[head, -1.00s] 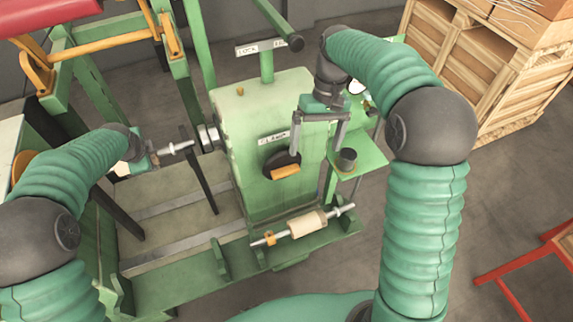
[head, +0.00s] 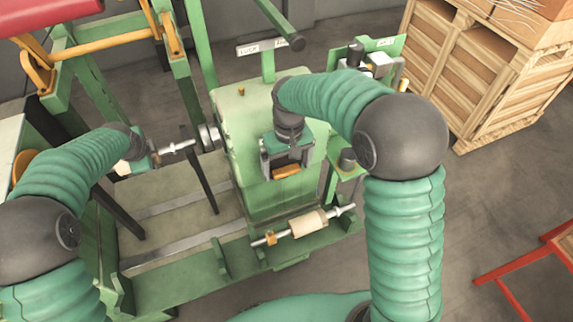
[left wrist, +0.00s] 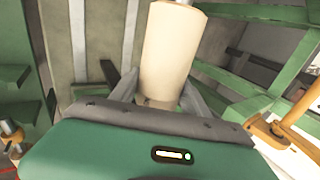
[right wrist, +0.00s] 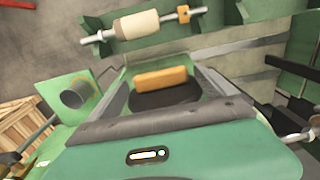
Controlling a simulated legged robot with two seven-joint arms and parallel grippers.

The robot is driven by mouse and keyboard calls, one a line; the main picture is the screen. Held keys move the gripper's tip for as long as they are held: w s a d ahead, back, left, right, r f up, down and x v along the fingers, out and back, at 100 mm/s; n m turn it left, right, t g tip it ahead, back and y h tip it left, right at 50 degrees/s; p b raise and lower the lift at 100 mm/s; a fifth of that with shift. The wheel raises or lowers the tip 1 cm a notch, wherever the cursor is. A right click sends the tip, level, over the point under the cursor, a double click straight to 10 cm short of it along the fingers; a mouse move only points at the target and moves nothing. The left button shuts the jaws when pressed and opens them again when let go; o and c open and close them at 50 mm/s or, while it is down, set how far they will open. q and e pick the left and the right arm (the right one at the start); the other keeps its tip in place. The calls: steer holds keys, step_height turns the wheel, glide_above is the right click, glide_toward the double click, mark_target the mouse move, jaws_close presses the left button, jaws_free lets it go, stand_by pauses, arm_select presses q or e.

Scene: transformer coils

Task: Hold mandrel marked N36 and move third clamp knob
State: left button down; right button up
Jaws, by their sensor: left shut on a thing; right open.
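My left gripper (head: 152,155) is shut on a mandrel with a cream cylinder (left wrist: 172,52); its steel shaft (head: 176,148) points toward the machine in the head view. I cannot read any N36 mark. The clamp knob, a black disc with an orange bar (right wrist: 165,77), is on the front of the green machine housing. My right gripper (right wrist: 163,88) is open, with a finger on each side of the knob; I cannot tell whether they touch it. In the head view the right gripper (head: 287,165) hides most of the knob, leaving the orange bar (head: 286,172) visible.
A second cream mandrel (head: 308,222) with an orange collar lies on the green front supports. A green side shelf with a dark cup (head: 347,159) stands right of the housing. Wooden crates (head: 470,80) are at back right, and a red frame (head: 530,265) at lower right.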

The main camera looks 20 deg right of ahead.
mark_target(296, 167)
arm_select(q)
steer(key=shift+a, duration=0.1)
arm_select(e)
steer(key=c, duration=1.4)
steer(key=shift+d, duration=0.15)
steer(key=y, duration=0.3)
steer(key=shift+d+f+y, duration=0.2)
steer(key=shift+d+y, duration=0.1)
steer(key=shift+d, duration=0.1)
arm_select(q)
steer(key=shift+a, duration=0.1)
arm_select(e)
steer(key=y, duration=0.3)
steer(key=shift+d+f+y, duration=0.2)
steer(key=shift+d+y, duration=0.1)
steer(key=y, duration=0.4)
steer(key=shift+d+f, duration=0.25)
steer(key=shift+f, duration=0.1)
arm_select(q)
steer(key=shift+a, duration=0.1)
arm_select(e)
steer(key=shift+d+f+y, duration=0.1)
steer(key=shift+f+y, duration=0.1)
steer(key=shift+y, duration=0.9)
arm_select(q)
steer(key=shift+f, duration=0.1)
arm_select(e)
steer(key=shift+s, duration=0.1)
